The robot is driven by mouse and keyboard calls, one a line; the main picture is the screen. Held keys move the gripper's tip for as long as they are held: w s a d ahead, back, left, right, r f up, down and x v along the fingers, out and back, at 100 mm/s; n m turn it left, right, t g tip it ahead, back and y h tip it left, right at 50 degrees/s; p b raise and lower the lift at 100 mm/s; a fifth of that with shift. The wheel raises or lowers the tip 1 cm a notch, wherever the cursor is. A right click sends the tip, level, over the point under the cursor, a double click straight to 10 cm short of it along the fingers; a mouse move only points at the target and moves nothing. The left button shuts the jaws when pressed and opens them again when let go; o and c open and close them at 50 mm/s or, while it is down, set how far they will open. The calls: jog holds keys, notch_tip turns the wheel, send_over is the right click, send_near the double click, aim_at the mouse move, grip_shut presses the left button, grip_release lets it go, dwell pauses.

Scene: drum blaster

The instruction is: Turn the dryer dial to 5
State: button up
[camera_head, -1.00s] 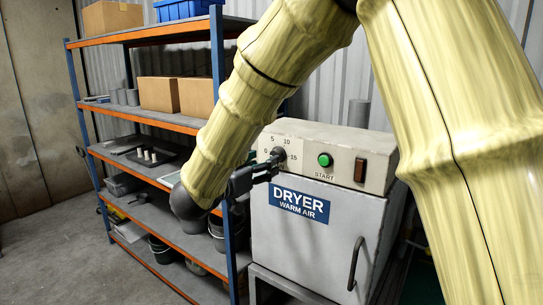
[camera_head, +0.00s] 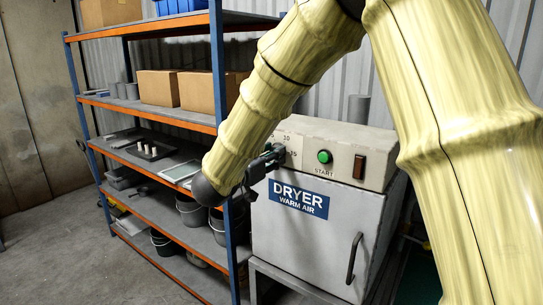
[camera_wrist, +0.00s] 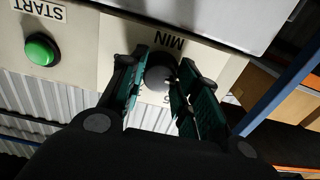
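The dryer (camera_head: 320,235) is a pale grey box with a blue "DRYER WARM AIR" label and a control panel on top. Its dark round dial (camera_wrist: 160,73) shows in the wrist view, which sees the panel upside down with "MIN" beside the dial. My gripper (camera_wrist: 162,72) has one finger on each side of the dial, and both appear to touch it. A small light mark shows on the dial by the right finger. The fingers hide part of the scale. In the head view my gripper (camera_head: 276,155) covers the dial at the panel's left end.
A green START button (camera_head: 324,156) and a brown rocker switch (camera_head: 359,166) sit right of the dial. A blue-and-orange shelf (camera_head: 150,116) with boxes, a tray and buckets stands close on the left. The dryer's door handle (camera_head: 354,258) is below.

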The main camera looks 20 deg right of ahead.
jog(key=shift+f+m+b, duration=0.15)
jog(key=shift+m+b, duration=0.15)
jog(key=shift+b, duration=0.3)
jog(key=shift+c, duration=0.2)
jog(key=shift+m+b, duration=5.6)
jog(key=shift+b, duration=1.6)
jog(key=o, duration=1)
jog(key=shift+a+r, duration=0.15)
jog(key=shift+r, duration=0.05)
jog(key=v, duration=1.1)
jog(key=shift+s+a, duration=0.3)
